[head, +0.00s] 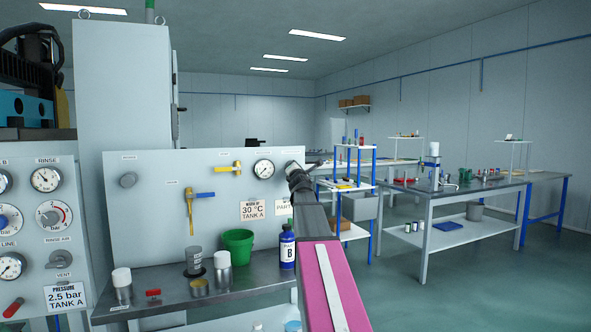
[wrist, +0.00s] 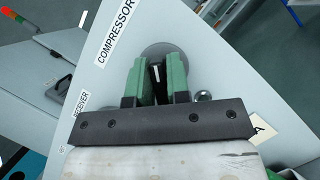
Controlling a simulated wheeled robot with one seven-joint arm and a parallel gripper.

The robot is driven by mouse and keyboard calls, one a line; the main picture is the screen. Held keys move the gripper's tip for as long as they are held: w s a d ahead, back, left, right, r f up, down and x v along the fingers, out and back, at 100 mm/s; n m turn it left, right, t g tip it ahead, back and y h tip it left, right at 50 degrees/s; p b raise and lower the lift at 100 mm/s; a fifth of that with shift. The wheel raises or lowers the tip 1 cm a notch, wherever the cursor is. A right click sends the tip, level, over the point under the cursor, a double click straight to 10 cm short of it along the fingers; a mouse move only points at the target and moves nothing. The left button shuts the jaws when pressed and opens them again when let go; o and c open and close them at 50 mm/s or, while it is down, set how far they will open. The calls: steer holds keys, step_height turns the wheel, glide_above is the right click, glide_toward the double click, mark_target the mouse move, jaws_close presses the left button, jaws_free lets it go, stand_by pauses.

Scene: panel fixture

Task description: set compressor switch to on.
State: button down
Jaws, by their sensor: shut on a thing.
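The compressor switch (wrist: 156,74) is a dark knob with a white line on a round grey plate, beside the COMPRESSOR label (wrist: 115,38) on the panel. My gripper (wrist: 159,84) has its two green fingers shut on the knob, one on each side. In the head view my gripper (head: 293,167) is against the upper right of the grey panel (head: 150,220), and the switch is hidden behind it. The switch's position markings cannot be read.
A gauge (head: 264,168) and a yellow-handled valve (head: 229,169) are left of my gripper. The bench below holds a green bucket (head: 238,245), a blue bottle (head: 287,247) and several cans. A RECEIVER label (wrist: 81,103) is near the switch.

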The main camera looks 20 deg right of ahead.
steer(key=shift+m+g+h, duration=0.4)
steer(key=shift+m+g, duration=0.1)
steer(key=shift+m, duration=0.8)
steer(key=shift+m+g, duration=0.4)
steer(key=shift+m, duration=0.8)
steer(key=m+g, duration=0.1)
steer(key=m, duration=0.1)
steer(key=m+g, duration=0.1)
steer(key=m, duration=0.1)
steer(key=shift+d+f+m, duration=0.1)
steer(key=shift+f+m, duration=0.05)
steer(key=shift+m, duration=0.25)
steer(key=c, duration=1.2)
jaws_free()
steer(key=shift+o, duration=0.2)
steer(key=shift+s, duration=0.1)
